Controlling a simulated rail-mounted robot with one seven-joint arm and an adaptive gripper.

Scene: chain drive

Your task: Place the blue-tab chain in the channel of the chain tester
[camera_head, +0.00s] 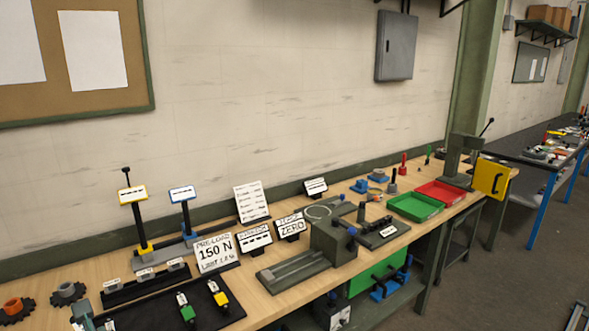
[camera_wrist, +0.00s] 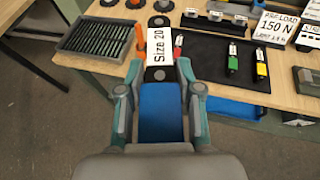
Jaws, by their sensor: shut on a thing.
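The blue-tab chain shows in the wrist view as a blue tab (camera_wrist: 162,108) with a white "Size 20" label (camera_wrist: 160,45) and dark ends. It lies between the two fingers of my gripper (camera_wrist: 159,70), which is shut on it. The chain points away from the camera, above the table's left part. In the head view, a teal-grey finger (camera_head: 82,312) shows at the lower left edge; the chain cannot be made out there. The chain tester (camera_head: 333,242) stands mid-bench, with a long grey channel (camera_head: 293,270) running left from its block. No chain shows in the channel.
A black mat (camera_head: 150,318) holds chains with green (camera_head: 187,309), yellow (camera_head: 221,298) and red (camera_wrist: 178,52) tabs. A "150 N" sign (camera_head: 214,253) stands between mat and tester. An orange post (camera_wrist: 140,37) and a grey slotted tray (camera_wrist: 98,48) are near my gripper.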

